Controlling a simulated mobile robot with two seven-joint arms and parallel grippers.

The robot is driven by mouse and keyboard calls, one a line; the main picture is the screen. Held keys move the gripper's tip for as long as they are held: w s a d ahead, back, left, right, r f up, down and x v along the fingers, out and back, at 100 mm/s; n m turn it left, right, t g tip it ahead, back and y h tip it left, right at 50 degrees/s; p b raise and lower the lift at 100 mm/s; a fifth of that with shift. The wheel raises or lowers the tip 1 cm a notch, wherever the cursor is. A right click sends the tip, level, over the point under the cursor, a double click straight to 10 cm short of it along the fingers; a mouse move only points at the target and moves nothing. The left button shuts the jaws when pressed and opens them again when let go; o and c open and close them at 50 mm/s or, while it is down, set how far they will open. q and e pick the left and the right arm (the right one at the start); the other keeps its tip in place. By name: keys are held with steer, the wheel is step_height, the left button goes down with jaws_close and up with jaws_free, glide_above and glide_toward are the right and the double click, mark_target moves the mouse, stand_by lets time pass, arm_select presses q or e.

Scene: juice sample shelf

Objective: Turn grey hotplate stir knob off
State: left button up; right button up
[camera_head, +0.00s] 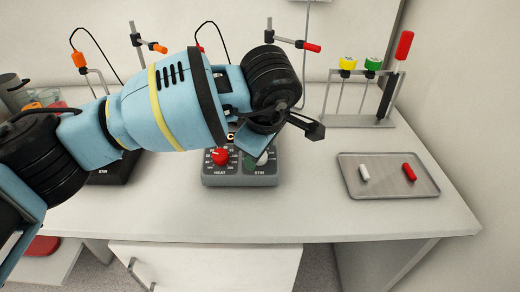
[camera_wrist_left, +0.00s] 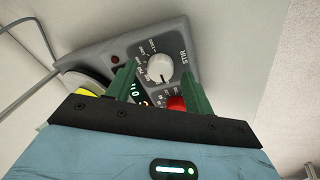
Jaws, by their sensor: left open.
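The grey hotplate (camera_head: 240,181) stands near the front middle of the bench, partly covered by my left arm. Its red HEAT knob (camera_head: 221,156) is on the left of the front panel. The pale STIR knob (camera_head: 263,158) is on the right, partly hidden by my gripper. In the left wrist view the white STIR knob (camera_wrist_left: 160,68) appears between the two green fingertips of my left gripper (camera_wrist_left: 159,72), which is open. Contact with the knob cannot be told. The red HEAT knob (camera_wrist_left: 176,103) shows near the right finger. My right gripper is not in view.
A dark hotplate (camera_head: 110,172) stands to the left, behind my arm. A metal tray (camera_head: 390,188) with a white and a red bar lies at the right. Behind it is a rack (camera_head: 345,121) with coloured-topped rods. The bench front edge is clear.

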arm_select(q)
steer(key=v, duration=0.7)
